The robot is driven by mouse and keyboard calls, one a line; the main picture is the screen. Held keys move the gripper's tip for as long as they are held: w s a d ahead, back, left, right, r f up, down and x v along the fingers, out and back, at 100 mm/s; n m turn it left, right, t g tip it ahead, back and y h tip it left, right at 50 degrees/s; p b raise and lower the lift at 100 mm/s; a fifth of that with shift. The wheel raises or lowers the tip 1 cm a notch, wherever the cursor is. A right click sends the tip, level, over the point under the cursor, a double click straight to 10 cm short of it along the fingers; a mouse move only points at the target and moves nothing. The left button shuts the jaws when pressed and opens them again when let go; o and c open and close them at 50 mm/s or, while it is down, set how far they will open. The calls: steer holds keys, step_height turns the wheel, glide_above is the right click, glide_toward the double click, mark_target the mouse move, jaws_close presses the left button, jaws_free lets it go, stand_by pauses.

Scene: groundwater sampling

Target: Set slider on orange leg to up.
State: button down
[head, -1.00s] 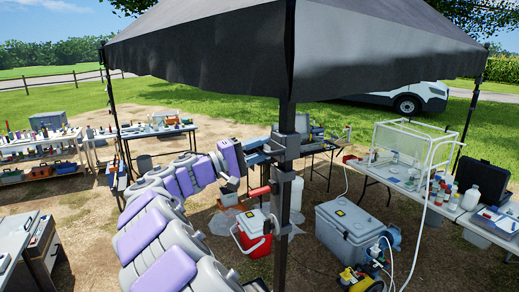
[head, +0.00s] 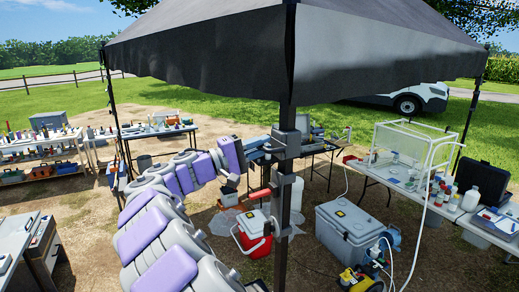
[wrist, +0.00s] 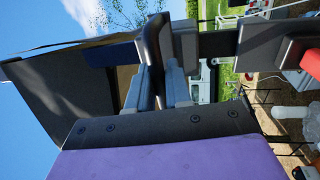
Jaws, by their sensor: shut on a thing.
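The dark leg (head: 284,222) of the canopy stands upright in front of me. Its slider (head: 287,142), a dark grey block, sits around the leg below the canopy's edge. It also shows in the wrist view (wrist: 187,45). My gripper (head: 266,147) reaches it from the left. In the wrist view its blue-grey fingers (wrist: 158,88) are shut on a dark part of the slider. A red-orange handle (head: 260,192) sticks out to the left from a lower grey collar on the same leg. It shows at the right edge of the wrist view (wrist: 312,62).
The black canopy (head: 200,50) spreads just above my gripper. A red and white cooler (head: 252,235) and a grey cooler (head: 345,232) stand on the ground behind the leg. A table (head: 445,205) with bottles is at right, and shelves (head: 40,160) are at left.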

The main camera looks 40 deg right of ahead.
step_height(320, 180, up, 2)
steer(key=shift+r+p, duration=0.1)
steer(key=shift+p, duration=0.3)
steer(key=c, duration=1.2)
jaws_free()
steer(key=shift+a, duration=0.2)
steer(key=b+v, duration=0.1)
steer(key=v, duration=1.6)
steer(key=shift+f+b, duration=0.25)
steer(key=shift+b, duration=0.05)
